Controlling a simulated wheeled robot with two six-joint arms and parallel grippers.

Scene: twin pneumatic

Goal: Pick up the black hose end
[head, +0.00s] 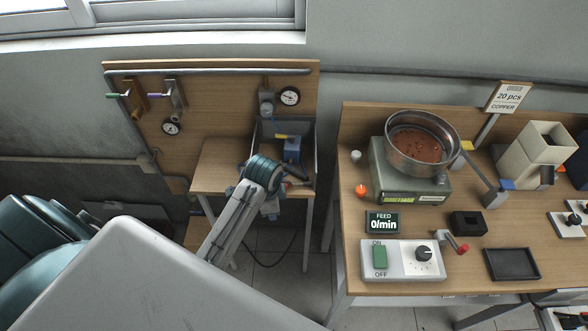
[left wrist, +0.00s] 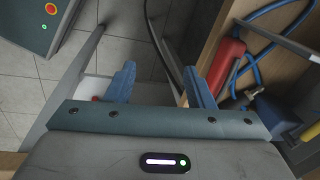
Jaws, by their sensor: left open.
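A thin black hose (left wrist: 157,38) runs down from the top of the left wrist view toward the space between my fingers. Its lower part passes close to the right-hand finger, and I cannot make out its end clearly. In the head view a thin dark line like the hose (head: 268,265) curves over the floor below the small bench. My left gripper (left wrist: 161,84) is open, with its two blue fingers apart and nothing seen held between them. In the head view it is low at the small bench's front (head: 270,210), partly hidden by my wrist. My right gripper is not in view.
A red cylinder (left wrist: 227,62) with a blue hose (left wrist: 265,65) and a blue device (left wrist: 275,113) lie right of my fingers, in a wooden-sided bay. The right bench (head: 440,270) carries a copper-filled bowl (head: 385,138).

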